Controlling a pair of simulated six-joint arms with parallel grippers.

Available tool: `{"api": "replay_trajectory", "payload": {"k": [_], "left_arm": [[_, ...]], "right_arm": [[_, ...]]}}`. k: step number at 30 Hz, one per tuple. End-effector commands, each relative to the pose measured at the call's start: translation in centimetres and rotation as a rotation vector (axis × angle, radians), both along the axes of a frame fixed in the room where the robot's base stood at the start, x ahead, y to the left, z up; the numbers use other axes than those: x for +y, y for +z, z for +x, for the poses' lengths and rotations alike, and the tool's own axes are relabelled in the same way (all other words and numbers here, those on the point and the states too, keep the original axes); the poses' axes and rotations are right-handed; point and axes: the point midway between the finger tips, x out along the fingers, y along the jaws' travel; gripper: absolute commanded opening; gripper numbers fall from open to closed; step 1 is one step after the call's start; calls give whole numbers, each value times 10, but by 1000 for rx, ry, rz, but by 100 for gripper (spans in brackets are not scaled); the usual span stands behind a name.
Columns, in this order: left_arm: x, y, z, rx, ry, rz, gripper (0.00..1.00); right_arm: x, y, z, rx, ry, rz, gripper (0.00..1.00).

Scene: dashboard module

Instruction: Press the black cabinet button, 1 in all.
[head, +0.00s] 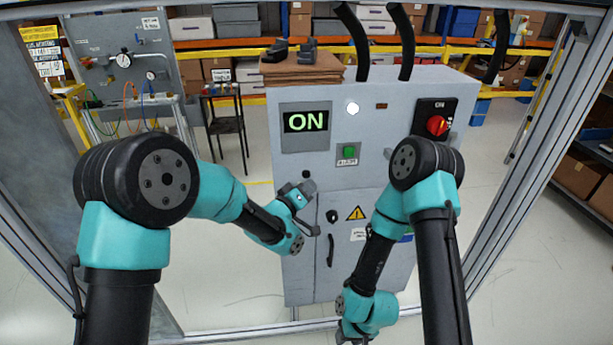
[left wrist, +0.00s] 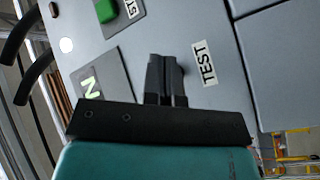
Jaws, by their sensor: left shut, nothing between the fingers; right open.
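My right gripper (head: 354,338) hangs low in front of the cabinet, partly cut off by the bottom edge, open and away from the button.
The cabinet carries an "ON" display (head: 306,122), a lit white lamp (head: 352,107), a green button (head: 348,151) and a red rotary switch (head: 437,125). A black door handle (head: 331,250) is below. Metal frame posts (head: 525,165) stand at the sides.

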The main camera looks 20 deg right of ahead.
Motion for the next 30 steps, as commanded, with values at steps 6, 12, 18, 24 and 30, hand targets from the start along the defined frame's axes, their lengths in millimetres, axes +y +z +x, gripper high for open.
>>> {"api": "replay_trajectory", "payload": {"k": [6, 12, 18, 24, 30], "left_arm": [[2, 1, -18, -1, -1, 1, 0], [4, 0, -33, 0, -1, -1, 0], [5, 0, -41, -1, 0, 1, 0], [5, 0, -41, -1, 0, 1, 0], [5, 0, -40, -1, 0, 1, 0]], "right_arm": [[0, 0, 0, 0, 0, 0, 43], [0, 0, 0, 0, 0, 0, 43], [0, 0, 0, 0, 0, 0, 43], [0, 0, 0, 0, 0, 0, 43], [0, 0, 0, 0, 0, 0, 43]]}}
